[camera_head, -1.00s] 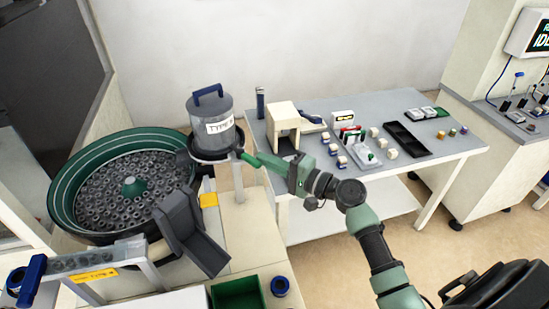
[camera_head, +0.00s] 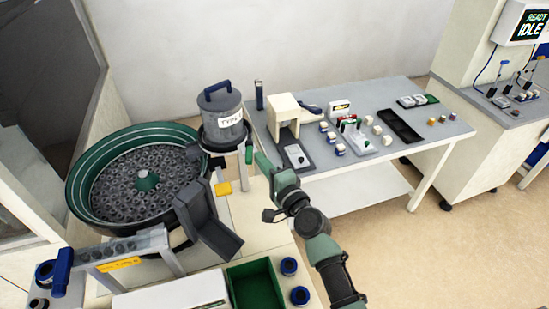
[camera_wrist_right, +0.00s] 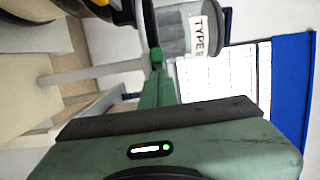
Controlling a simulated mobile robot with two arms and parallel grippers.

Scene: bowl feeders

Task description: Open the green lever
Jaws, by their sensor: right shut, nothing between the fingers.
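The green lever (camera_head: 249,154) is a small upright piece at the right side of the collar under the grey canister (camera_head: 221,118) with the "TYPE" label. In the wrist view the lever (camera_wrist_right: 156,58) shows just beyond my fingertips, beside the canister (camera_wrist_right: 172,36). My right gripper (camera_head: 262,160) is close to the lever, at its lower right. Its green fingers (camera_wrist_right: 158,85) are shut with nothing between them. I cannot tell whether the fingertips touch the lever. My left gripper is not in view.
A round green bowl feeder (camera_head: 80,182) full of small rings stands left of the canister. A dark chute (camera_head: 212,228) and a green bin (camera_head: 255,285) are in front. The grey table (camera_head: 390,95) at right holds several small parts and a black tray (camera_head: 400,126).

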